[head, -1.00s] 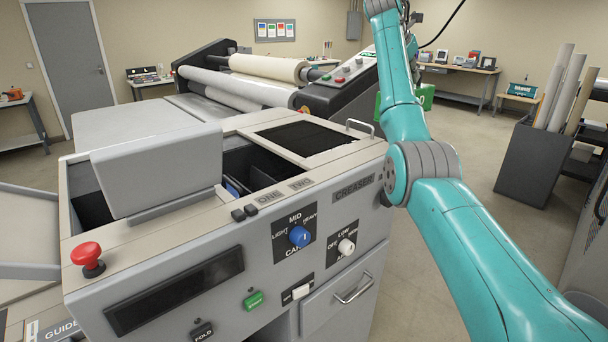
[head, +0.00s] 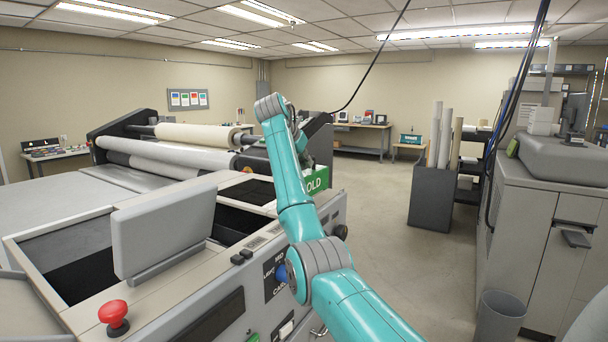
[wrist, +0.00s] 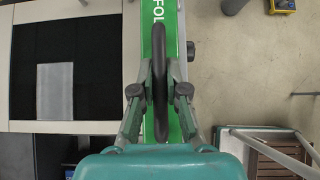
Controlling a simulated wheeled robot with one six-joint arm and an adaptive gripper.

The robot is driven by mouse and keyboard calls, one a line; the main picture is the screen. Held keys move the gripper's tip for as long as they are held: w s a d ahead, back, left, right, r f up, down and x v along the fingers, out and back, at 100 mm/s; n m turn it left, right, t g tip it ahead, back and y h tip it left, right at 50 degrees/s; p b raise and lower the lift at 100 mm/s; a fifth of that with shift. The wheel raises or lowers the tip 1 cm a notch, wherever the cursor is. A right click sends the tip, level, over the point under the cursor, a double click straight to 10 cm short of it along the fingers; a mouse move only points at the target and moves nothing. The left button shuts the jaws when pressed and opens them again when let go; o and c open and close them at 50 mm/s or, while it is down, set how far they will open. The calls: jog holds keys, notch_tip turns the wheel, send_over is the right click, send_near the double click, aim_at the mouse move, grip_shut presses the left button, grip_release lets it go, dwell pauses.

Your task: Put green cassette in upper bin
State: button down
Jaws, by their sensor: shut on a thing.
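My gripper (wrist: 160,76) is shut on the black handle of the green cassette (wrist: 147,60) in the wrist view. The cassette is long and narrow, with white lettering that reads "FOL" where it shows. In the head view part of the cassette (head: 320,174) shows beside my arm, with "OLD" readable, at the far right end of the grey machine. My arm hides my gripper there. From these views I cannot tell whether the cassette touches the machine. I cannot make out a bin marked as upper.
The grey machine (head: 135,305) has open dark bays and a raised lid (head: 165,232). A roll laminator (head: 165,160) stands behind it. Open floor (head: 375,220) lies to the right, with a dark box of rolls (head: 432,198), a grey cabinet (head: 548,245) and a waste bin (head: 500,318).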

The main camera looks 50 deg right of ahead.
jog(key=shift+f, duration=1.65)
jog(key=c, duration=1.2)
grip_release()
jog(key=shift+f, duration=0.15)
jog(key=v, duration=1.2)
jog(key=shift+d, duration=0.1)
